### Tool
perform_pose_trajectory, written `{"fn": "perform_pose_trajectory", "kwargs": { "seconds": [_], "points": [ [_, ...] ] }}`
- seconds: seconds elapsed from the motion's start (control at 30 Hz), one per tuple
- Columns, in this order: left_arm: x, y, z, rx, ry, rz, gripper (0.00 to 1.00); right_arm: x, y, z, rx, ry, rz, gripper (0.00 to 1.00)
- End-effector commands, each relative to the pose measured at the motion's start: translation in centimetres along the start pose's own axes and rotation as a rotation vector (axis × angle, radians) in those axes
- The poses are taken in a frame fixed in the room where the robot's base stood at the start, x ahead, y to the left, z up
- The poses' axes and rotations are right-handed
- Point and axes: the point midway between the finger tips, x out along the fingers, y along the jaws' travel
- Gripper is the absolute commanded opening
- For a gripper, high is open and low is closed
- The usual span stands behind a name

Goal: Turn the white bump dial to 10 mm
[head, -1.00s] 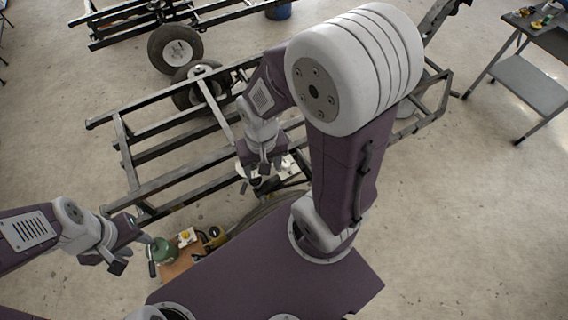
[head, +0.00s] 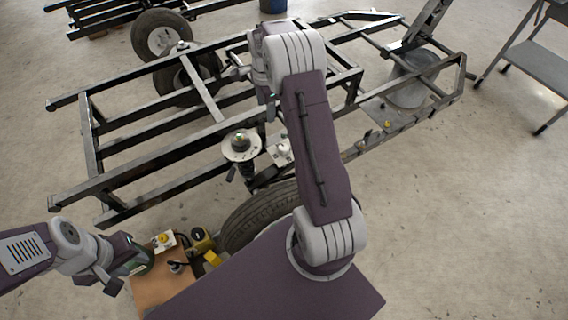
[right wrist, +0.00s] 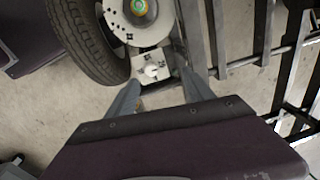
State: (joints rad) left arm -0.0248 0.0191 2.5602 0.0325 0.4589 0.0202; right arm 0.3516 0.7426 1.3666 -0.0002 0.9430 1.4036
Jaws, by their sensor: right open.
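A white plate with a white round knob (head: 281,152) sits on the cart frame beside the tyre. It also shows in the right wrist view, with the knob (right wrist: 152,71) between my finger tips in the picture. Next to it is a round white disc (head: 240,146) with a dark, green-tipped centre; the right wrist view shows this disc (right wrist: 121,22) with black marks. Its scale reading is too small to tell. My right gripper (right wrist: 158,88) is open and empty, apart from the knob. My left gripper (head: 126,268) appears open at the lower left, by a green object (head: 144,264).
A black tyre (head: 250,222) stands close to the knob. Dark steel frame rails (head: 150,150) surround the area. A small brown table (head: 160,290) holds yellow items. A grey trolley (head: 535,70) stands at the right, with open floor before it.

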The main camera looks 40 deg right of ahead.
Motion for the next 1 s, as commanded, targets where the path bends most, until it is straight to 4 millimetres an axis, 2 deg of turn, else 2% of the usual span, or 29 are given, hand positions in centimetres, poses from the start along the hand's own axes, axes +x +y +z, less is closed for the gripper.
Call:
{"fn": "perform_pose_trajectory", "kwargs": {
  "seconds": [0.03, 0.1, 0.2, 0.3, 0.5, 0.63, 1.0],
  "points": [
    [4.2, -0.1, 0.4, 0.000, 0.000, 0.000, 0.36, 5.6, 0.4, -1.4, 0.030, 0.001, 0.013, 0.61],
    [6.2, -0.1, 0.6, 0.000, 0.000, 0.000, 0.36, 9.4, 1.1, -3.0, 0.065, -0.001, 0.038, 0.61],
    [8.1, -0.2, 0.8, 0.000, 0.000, 0.000, 0.36, 13.1, 2.6, -4.4, 0.101, -0.008, 0.079, 0.61],
    [8.7, -0.2, 0.9, 0.000, 0.001, 0.000, 0.36, 14.2, 3.2, -5.2, 0.120, -0.010, 0.090, 0.61],
    [8.5, -0.2, 0.8, 0.000, 0.001, 0.000, 0.36, 14.0, 3.3, -5.4, 0.124, -0.010, 0.089, 0.61],
    [9.2, -0.2, 0.9, 0.000, 0.001, 0.000, 0.36, 15.0, 3.4, -5.4, 0.123, -0.010, 0.090, 0.61],
    [13.4, -0.3, 1.4, 0.000, 0.000, 0.000, 0.36, 22.3, 4.0, -5.2, 0.123, -0.010, 0.090, 0.61]
  ]
}}
